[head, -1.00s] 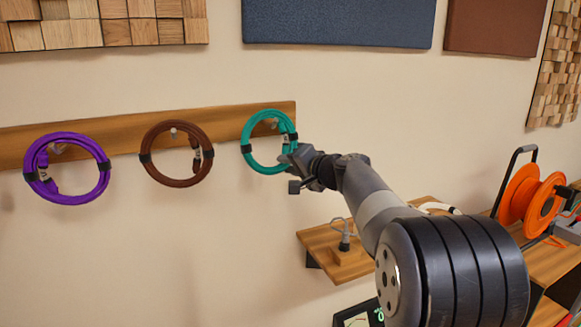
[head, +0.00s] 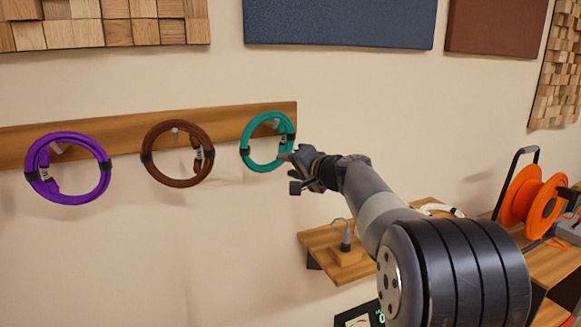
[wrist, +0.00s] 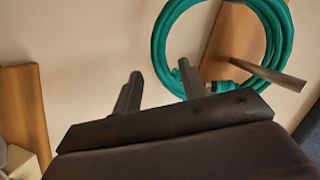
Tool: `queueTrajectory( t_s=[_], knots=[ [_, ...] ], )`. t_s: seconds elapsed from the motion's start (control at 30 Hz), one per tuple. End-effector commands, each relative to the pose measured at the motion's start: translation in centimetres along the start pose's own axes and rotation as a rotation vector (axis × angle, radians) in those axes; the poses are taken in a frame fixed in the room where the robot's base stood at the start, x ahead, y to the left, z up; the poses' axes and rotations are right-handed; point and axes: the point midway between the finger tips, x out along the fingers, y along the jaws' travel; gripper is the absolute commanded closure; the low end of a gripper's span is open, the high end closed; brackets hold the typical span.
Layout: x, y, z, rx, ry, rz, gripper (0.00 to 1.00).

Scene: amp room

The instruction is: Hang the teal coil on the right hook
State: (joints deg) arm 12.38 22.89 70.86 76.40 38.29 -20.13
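The teal coil (head: 246,150) is at the right end of the wooden board, with the right hook (head: 274,123) showing inside its upper part. In the wrist view the teal coil (wrist: 160,50) rings the hook peg (wrist: 262,72), whose tip sticks out in front of it. My gripper (head: 287,157) is at the coil's lower right edge in the head view. In the wrist view my gripper (wrist: 160,85) has its fingers apart, with part of the coil showing between and beyond them. I cannot tell whether a finger touches the coil.
A brown coil (head: 149,165) and a purple coil (head: 70,197) hang on the other hooks of the board (head: 225,122). A small wooden shelf (head: 318,243) with a stand is below my arm. An orange cable reel (head: 520,195) stands at right. The wall below the coils is clear.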

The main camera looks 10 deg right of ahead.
Motion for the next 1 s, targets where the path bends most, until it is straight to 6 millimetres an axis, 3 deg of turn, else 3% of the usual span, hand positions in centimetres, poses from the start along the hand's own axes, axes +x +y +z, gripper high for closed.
queueTrajectory(
  t_s=[0.1,0.47,1.0],
  knots=[
    [0.0,0.0,0.0,0.000,0.000,0.000,0.51],
    [-0.9,0.2,0.0,0.000,0.001,0.002,0.51],
    [-10.0,0.2,0.0,-0.001,0.002,0.001,0.51]
  ],
)
